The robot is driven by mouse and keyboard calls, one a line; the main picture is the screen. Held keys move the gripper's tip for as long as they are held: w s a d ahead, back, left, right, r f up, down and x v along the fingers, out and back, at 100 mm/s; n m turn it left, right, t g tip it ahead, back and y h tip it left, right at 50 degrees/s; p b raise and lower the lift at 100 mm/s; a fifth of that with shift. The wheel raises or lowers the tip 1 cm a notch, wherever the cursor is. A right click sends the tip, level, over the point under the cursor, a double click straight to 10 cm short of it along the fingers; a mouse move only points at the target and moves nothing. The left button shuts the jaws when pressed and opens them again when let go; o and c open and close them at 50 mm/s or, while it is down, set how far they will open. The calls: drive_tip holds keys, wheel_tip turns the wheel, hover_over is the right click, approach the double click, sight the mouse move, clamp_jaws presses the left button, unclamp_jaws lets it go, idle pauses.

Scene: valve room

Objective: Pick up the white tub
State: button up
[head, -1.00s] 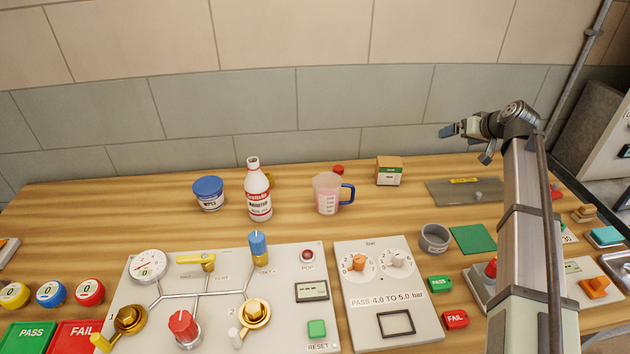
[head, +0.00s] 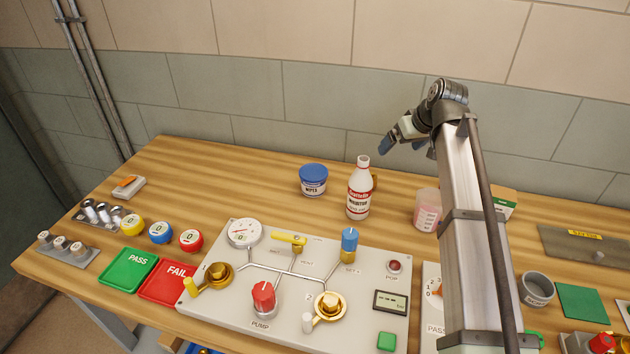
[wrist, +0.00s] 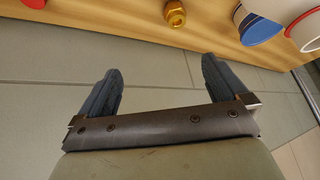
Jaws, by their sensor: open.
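The white tub (head: 313,183) has a blue lid and a blue label, and stands upright on the wooden bench toward the wall. My gripper (head: 398,143) is in the air to the right of the tub, above and right of the white bottle (head: 360,190). My gripper is open and empty; its two dark fingers stand wide apart in the wrist view (wrist: 158,85). A white shape with a blue face at the top right of the wrist view looks like the tub (wrist: 258,29).
The bottle stands close to the tub's right. A pink measuring jug (head: 427,210) is farther right, partly behind my arm. The valve panel (head: 300,265) lies in front of the tub. The bench left of the tub is clear.

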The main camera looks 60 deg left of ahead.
sight(314, 172)
drive_tip(key=s+a+n, duration=0.1)
drive_tip(key=s+a, duration=0.2)
drive_tip(key=s, duration=0.3)
drive_tip(key=s+a+r+n+h, duration=0.1)
drive_tip(key=s+a, duration=0.1)
drive_tip(key=s, duration=0.4)
drive_tip(key=s+a+n, duration=0.1)
drive_tip(key=s+a, duration=0.2)
drive_tip(key=s, duration=0.3)
drive_tip(key=shift+g, duration=0.4)
drive_tip(key=x, duration=0.8)
drive_tip(key=shift+d+f, duration=0.2)
drive_tip(key=shift+d, duration=0.05)
drive_tip(key=shift+s+x, duration=0.1)
drive_tip(key=shift+x, duration=1.2)
drive_tip(key=shift+s+x, duration=0.15)
drive_tip(key=shift+x, duration=1.15)
drive_tip(key=shift+c, duration=0.2)
drive_tip(key=c, duration=0.8)
drive_tip(key=shift+r, duration=0.1)
